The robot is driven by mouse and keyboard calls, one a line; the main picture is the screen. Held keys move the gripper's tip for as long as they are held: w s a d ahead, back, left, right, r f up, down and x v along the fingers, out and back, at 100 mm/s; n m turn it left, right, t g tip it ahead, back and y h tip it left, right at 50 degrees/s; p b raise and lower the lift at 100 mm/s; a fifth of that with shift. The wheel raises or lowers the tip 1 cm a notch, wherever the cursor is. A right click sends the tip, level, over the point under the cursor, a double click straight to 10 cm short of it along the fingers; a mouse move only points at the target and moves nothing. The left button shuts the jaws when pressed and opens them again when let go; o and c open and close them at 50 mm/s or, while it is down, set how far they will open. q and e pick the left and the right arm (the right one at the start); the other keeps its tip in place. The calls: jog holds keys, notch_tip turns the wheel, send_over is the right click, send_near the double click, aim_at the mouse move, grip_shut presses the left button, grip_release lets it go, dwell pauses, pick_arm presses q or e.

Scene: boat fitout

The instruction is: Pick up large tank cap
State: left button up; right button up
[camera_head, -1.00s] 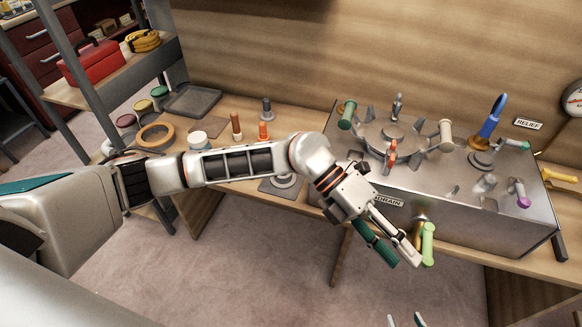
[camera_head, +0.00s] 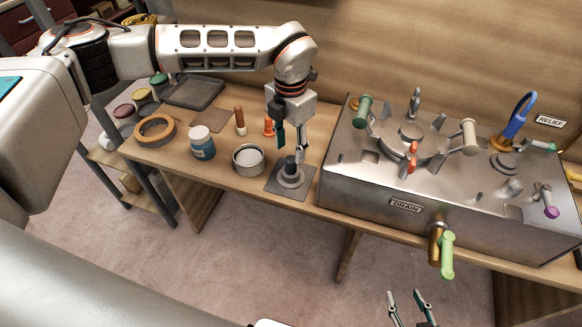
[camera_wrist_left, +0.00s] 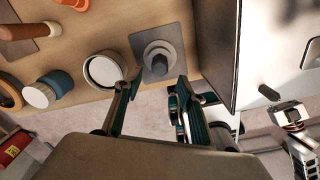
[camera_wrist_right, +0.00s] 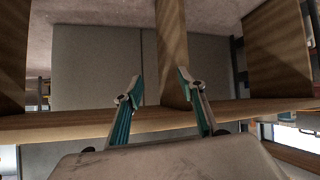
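The large tank cap, as I take it, is a round grey stepped disc with a dark upright knob (camera_head: 291,177). It lies on a grey square mat (camera_head: 275,185) at the bench's front edge, left of the metal tank (camera_head: 370,195). My left gripper (camera_head: 292,148) points down just above it, fingers spread and empty. In the left wrist view the cap (camera_wrist_left: 158,57) shows just beyond the open fingertips (camera_wrist_left: 159,80); I see no contact. My right gripper (camera_head: 405,295) is open and empty, low in front of the bench; its fingertips (camera_wrist_right: 160,77) also show in the right wrist view.
Left of the cap stand a round tin (camera_head: 248,160), a blue jar with a white lid (camera_head: 202,145), an orange ring (camera_head: 155,131) and an orange-brown upright handle (camera_head: 240,121). A green-handled drain valve (camera_head: 447,255) juts from the tank's front.

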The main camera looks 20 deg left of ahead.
aim_at(290, 159)
pick_arm(q)
jog(key=f, duration=0.6)
jog(key=shift+w, duration=0.25)
grip_shut()
